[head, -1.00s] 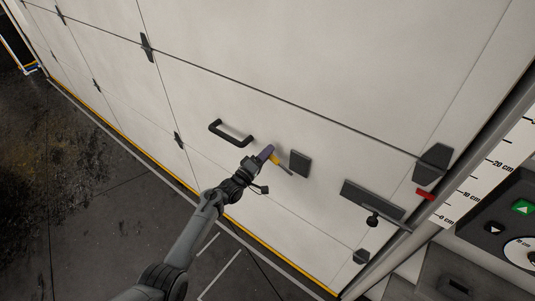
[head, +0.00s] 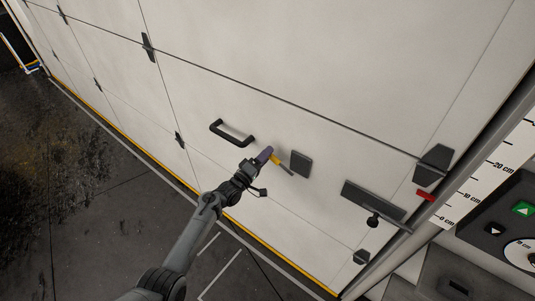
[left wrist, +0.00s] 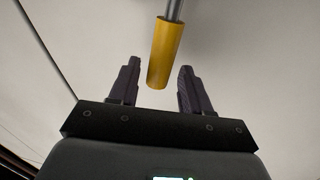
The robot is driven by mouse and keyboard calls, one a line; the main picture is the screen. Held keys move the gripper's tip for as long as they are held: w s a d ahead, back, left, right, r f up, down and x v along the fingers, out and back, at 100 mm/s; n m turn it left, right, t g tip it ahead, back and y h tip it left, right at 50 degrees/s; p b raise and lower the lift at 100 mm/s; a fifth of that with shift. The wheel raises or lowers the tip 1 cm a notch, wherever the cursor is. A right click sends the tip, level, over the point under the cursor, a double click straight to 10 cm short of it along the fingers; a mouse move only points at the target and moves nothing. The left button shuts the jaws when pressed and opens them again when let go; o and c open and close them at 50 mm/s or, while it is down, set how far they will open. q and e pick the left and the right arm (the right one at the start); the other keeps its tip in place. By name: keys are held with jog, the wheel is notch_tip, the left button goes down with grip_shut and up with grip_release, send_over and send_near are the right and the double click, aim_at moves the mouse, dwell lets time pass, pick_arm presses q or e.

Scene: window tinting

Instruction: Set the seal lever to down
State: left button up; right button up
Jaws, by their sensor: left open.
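The seal lever (head: 275,159) has a yellow grip on a grey rod and sits beside a dark square plate (head: 300,163) on the white door. In the head view its rod slants down to the right from the yellow grip. In the left wrist view the yellow grip (left wrist: 165,52) lies between the two dark fingers of my left gripper (left wrist: 160,66), with a visible gap on each side. My left gripper also shows in the head view (head: 266,155), open at the lever's yellow end. My right gripper is not in view.
A black handle (head: 231,132) is on the door, left of the lever. A dark latch plate with a knob (head: 373,203) and a red tab (head: 425,195) are to the right. A control box (head: 510,230) stands at the right edge.

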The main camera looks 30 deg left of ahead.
pick_arm(q)
jog(key=p+v, duration=0.1)
jog(key=v, duration=0.8)
jog(key=shift+s, duration=0.4)
